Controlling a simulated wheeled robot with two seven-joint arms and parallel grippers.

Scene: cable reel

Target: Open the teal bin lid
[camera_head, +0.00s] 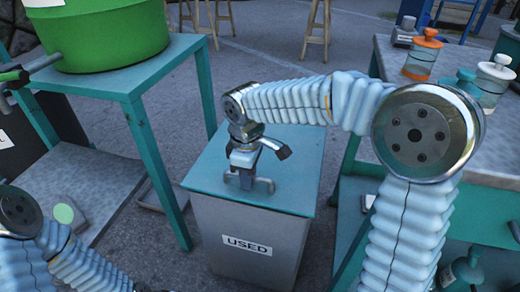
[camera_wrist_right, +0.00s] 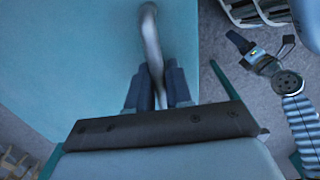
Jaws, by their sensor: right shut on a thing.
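The teal lid (camera_head: 210,170) lies flat on a grey bin (camera_head: 245,225) labelled USED. A metal bar handle (camera_head: 263,187) stands on the lid. My right gripper (camera_head: 246,180) comes down over the lid and is shut on this handle. In the right wrist view the handle (camera_wrist_right: 150,35) runs between the dark fingers of my right gripper (camera_wrist_right: 158,80), and the teal lid (camera_wrist_right: 70,60) fills the left side. My left arm is at the lower left in the head view. My left gripper (camera_wrist_right: 262,50) shows small in the right wrist view, away from the lid; its jaw opening is unclear.
A teal table (camera_head: 130,75) with a green tub (camera_head: 105,35) stands left of the bin. A workbench (camera_head: 390,60) with an orange-topped jar (camera_head: 423,58) and other jars stands at the right. Stools (camera_head: 318,25) are behind. Grey floor is clear behind the bin.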

